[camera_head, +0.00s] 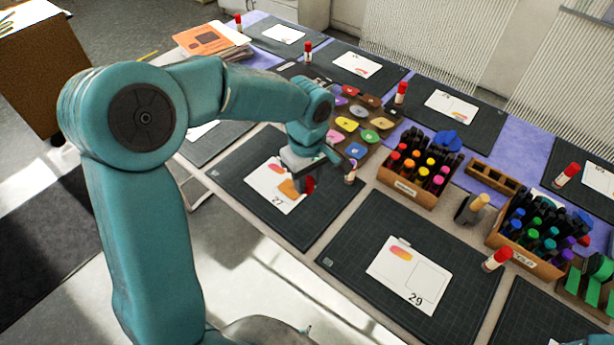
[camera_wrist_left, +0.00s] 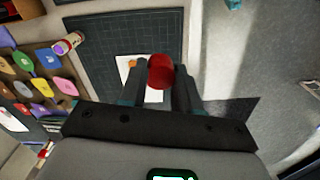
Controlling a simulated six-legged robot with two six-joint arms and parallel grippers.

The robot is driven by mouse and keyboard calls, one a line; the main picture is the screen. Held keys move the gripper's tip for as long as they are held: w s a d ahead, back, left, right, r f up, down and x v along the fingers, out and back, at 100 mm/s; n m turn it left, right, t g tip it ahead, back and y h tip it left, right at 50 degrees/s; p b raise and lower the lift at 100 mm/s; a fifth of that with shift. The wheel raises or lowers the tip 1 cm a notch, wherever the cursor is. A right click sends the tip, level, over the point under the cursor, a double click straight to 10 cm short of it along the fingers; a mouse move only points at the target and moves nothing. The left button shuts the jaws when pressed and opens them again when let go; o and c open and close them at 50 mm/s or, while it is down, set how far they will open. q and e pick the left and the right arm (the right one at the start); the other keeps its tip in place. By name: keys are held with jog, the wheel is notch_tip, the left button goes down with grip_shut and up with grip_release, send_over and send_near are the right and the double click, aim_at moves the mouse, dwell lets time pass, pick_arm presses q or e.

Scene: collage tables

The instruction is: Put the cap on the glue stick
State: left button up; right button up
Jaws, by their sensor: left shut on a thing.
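My left gripper (camera_head: 304,186) is shut on a red cap (camera_head: 308,183), held above the dark cutting mat with the card marked 27 (camera_head: 262,190). In the left wrist view the cap (camera_wrist_left: 160,71) sits between the two fingertips (camera_wrist_left: 160,82). An uncapped glue stick (camera_head: 351,172) with a white body stands at the right edge of that mat, to the right of the gripper and apart from it. It also shows in the left wrist view (camera_wrist_left: 68,43), at the upper left, with a purple end. My right gripper is not in view.
Colour palette pieces (camera_head: 360,125) lie behind the glue stick. A wooden box of markers (camera_head: 412,185) stands to its right, with another marker box (camera_head: 520,255) farther right. The mat beneath the gripper is mostly clear.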

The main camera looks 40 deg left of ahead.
pick_arm(q)
jog(key=w+d+f+m, duration=0.3)
jog(key=d+m, duration=0.4)
jog(key=m, duration=0.7)
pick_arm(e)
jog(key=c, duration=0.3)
pick_arm(q)
jog(key=shift+r, duration=0.1)
jog(key=shift+w+a, duration=0.1)
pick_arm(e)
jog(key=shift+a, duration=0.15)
